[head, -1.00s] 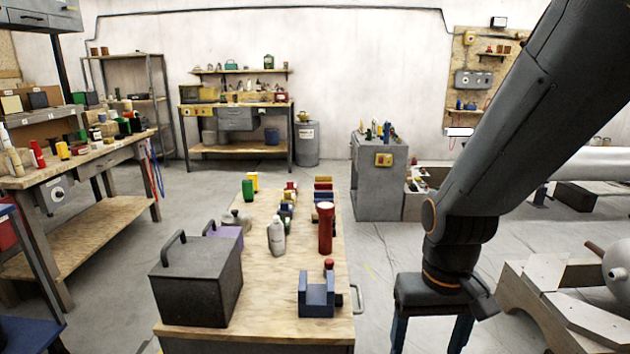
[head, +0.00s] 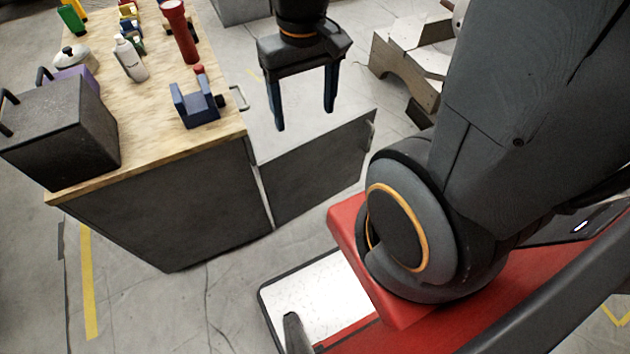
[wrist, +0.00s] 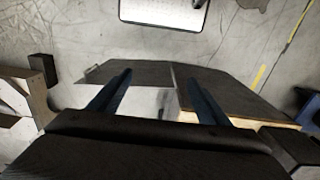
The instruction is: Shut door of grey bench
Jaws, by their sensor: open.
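The grey bench (head: 165,215) has a wooden top and stands at the left in the head view; its dark front also shows in the wrist view (wrist: 225,93). Its door (head: 318,170) stands open, swung out to the right from the bench's edge. The door is also in the wrist view (wrist: 138,74). A handle (head: 371,134) shows at its free end. My gripper (head: 304,121) is open and empty, with fingers pointing down, on the far side of the door. In the wrist view my fingers (wrist: 155,78) spread near the door and the bench corner. I cannot tell whether they touch the door.
A dark box (head: 62,130), a blue block (head: 195,103), a white bottle (head: 130,60) and a red cylinder (head: 182,32) stand on the bench top. A pale wooden stand (head: 415,55) is on the floor beyond my gripper.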

